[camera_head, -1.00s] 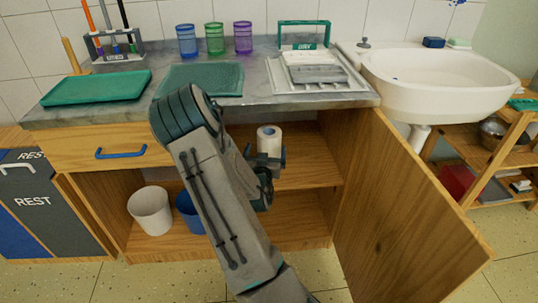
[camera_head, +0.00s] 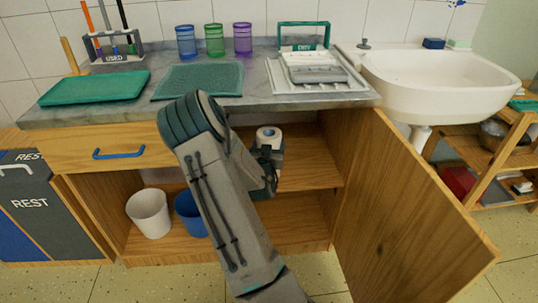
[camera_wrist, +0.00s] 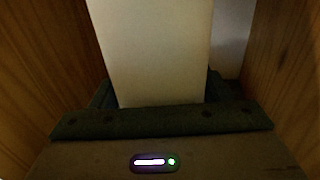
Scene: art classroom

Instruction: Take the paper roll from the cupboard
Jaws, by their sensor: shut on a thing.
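The white paper roll (camera_head: 268,134) stands upright inside the open cupboard (camera_head: 310,160), at the upper shelf's height. My gripper (camera_head: 268,158) is at the roll, below the countertop. In the wrist view the pale roll (camera_wrist: 155,50) rises between the fingers of my gripper (camera_wrist: 158,100), which is shut on it. The fingertips are mostly hidden by the roll and the dark. In the head view my arm hides part of the cupboard's inside. I cannot tell whether the roll touches the shelf.
The cupboard door (camera_head: 400,215) stands open to the right. A white bin (camera_head: 150,212) and a blue bin (camera_head: 190,213) stand on the lower shelf. A drawer with a blue handle (camera_head: 119,153) is at left. The countertop (camera_head: 255,98) overhangs the opening.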

